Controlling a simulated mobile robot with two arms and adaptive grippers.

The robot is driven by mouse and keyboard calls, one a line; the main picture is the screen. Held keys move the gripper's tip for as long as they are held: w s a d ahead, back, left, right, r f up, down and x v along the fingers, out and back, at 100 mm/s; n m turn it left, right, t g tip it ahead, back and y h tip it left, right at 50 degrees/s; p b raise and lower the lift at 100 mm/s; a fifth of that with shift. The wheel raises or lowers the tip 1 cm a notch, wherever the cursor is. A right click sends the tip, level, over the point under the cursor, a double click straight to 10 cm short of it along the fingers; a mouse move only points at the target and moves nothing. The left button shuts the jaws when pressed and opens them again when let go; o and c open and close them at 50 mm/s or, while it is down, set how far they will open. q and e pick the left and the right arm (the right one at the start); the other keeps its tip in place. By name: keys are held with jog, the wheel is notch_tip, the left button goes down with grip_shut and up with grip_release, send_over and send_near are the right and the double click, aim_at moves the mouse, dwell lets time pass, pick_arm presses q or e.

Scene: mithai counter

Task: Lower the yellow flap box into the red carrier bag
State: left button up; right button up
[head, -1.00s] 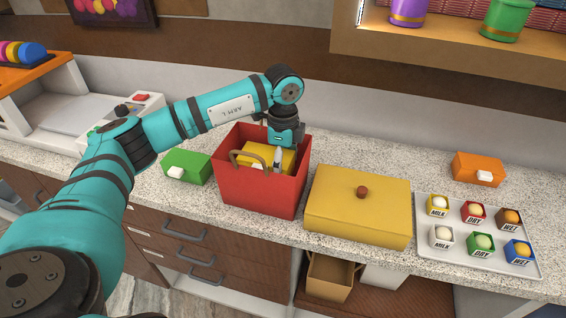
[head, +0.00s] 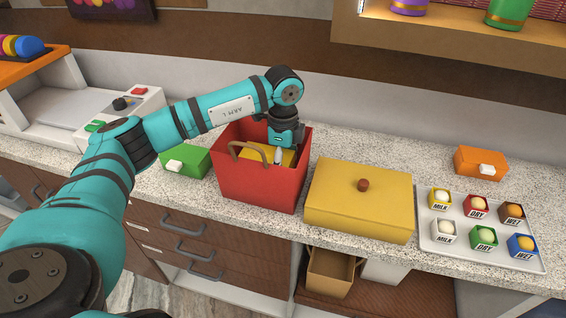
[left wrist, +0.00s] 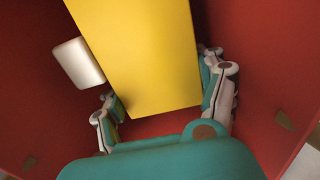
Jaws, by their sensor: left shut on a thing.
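The red carrier bag (head: 262,188) stands open on the counter with a brown handle at its front. The yellow flap box (head: 284,157) is inside it, mostly hidden by the front wall. In the left wrist view the box (left wrist: 145,55) has a white tab (left wrist: 78,62) on its left side, with red bag walls (left wrist: 262,70) around it. My left gripper (head: 281,153) reaches down into the bag from above and is shut on the box. Its fingers (left wrist: 165,98) lie on both sides of the box. My right gripper is not in view.
A large yellow lidded box (head: 340,212) stands right of the bag, and a green box (head: 190,160) stands at its left. A tray (head: 459,252) of small sweet boxes and an orange box (head: 470,160) are farther right. A shelf (head: 400,38) overhangs the back right.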

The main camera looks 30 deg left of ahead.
pick_arm(q)
jog(key=shift+f, duration=0.1)
jog(key=shift+f+b, duration=0.45)
jog(key=shift+f, duration=0.25)
jog(key=o, duration=1.4)
jog(key=c, duration=0.4)
jog(key=shift+r+p, duration=1.95)
jog(key=shift+r, duration=0.7)
